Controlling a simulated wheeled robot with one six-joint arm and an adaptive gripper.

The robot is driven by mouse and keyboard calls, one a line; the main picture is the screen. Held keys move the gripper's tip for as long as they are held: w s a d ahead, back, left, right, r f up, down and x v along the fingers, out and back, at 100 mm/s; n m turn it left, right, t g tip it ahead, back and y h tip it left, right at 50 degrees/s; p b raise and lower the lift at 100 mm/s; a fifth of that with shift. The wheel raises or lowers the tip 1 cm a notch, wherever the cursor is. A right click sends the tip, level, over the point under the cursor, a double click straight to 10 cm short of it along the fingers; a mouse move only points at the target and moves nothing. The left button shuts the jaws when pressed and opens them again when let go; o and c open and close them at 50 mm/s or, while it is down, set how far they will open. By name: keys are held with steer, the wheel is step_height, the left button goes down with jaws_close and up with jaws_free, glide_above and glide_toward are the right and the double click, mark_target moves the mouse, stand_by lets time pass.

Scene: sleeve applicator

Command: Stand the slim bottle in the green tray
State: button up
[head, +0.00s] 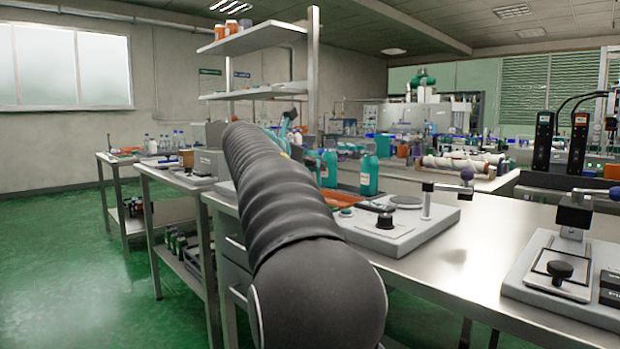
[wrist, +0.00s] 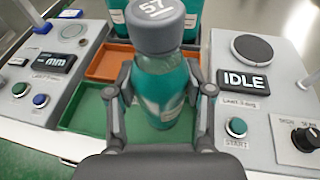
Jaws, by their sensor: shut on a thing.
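My gripper (wrist: 160,94) is shut on a teal bottle (wrist: 165,82) with a grey cap marked 57, one finger on each side of it. The bottle looks roughly upright in the wrist view. The green tray (wrist: 84,112) lies below and around the held bottle. The bottle's base is partly hidden by my gripper, so I cannot tell whether it touches the tray floor. In the head view my arm covers the gripper and the green tray.
An orange tray (wrist: 108,62) adjoins the green tray on its far side, with teal bottles (wrist: 120,24) behind the held one. A control panel (wrist: 40,75) stands left. A device with an IDLE display (wrist: 243,81) stands right. A teal bottle (head: 369,176) shows beyond my arm.

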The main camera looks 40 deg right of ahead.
steer(key=shift+f+b, duration=0.3)
steer(key=shift+f, duration=1)
steer(key=shift+f, duration=0.2)
steer(key=o, duration=1.4)
steer(key=shift+r, duration=0.2)
steer(key=v, duration=1.2)
steer(key=shift+p, duration=0.3)
